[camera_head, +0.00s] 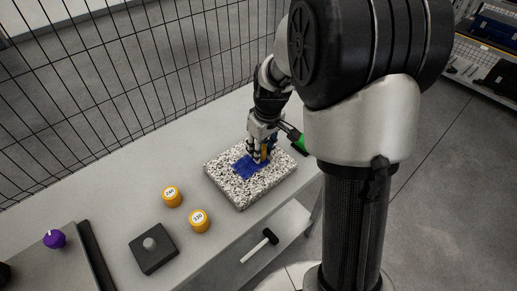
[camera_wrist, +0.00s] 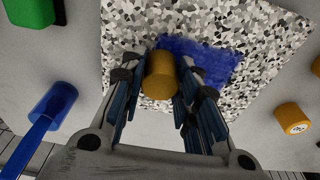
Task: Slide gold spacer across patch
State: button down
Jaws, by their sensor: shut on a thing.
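The gold spacer (camera_wrist: 160,76) is a short golden cylinder between the fingers of my gripper (camera_wrist: 154,85) in the wrist view. My gripper is shut on it. The blue patch (camera_wrist: 205,58) lies on a black-and-white speckled slab (camera_wrist: 125,32), and the spacer overlaps the patch's left edge in this view. In the head view my gripper (camera_head: 259,156) points down over the far right part of the patch (camera_head: 246,169). A sliver of the gold spacer (camera_head: 264,153) shows between the fingers. Whether it touches the patch I cannot tell.
Two orange numbered cylinders (camera_head: 172,196) (camera_head: 199,221) and a black block with a grey knob (camera_head: 153,247) stand left of the slab. A green object (camera_head: 298,141) and a blue tool (camera_wrist: 48,108) lie beyond it. A hammer (camera_head: 260,245) lies below the bench. A wire fence (camera_head: 130,80) runs behind.

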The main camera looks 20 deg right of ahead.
jog(key=c, duration=1.2)
grip_release()
jog(key=shift+o, duration=0.2)
jog(key=o, duration=0.4)
jog(key=shift+r+p, duration=2.8)
jog(key=shift+r, duration=0.75)
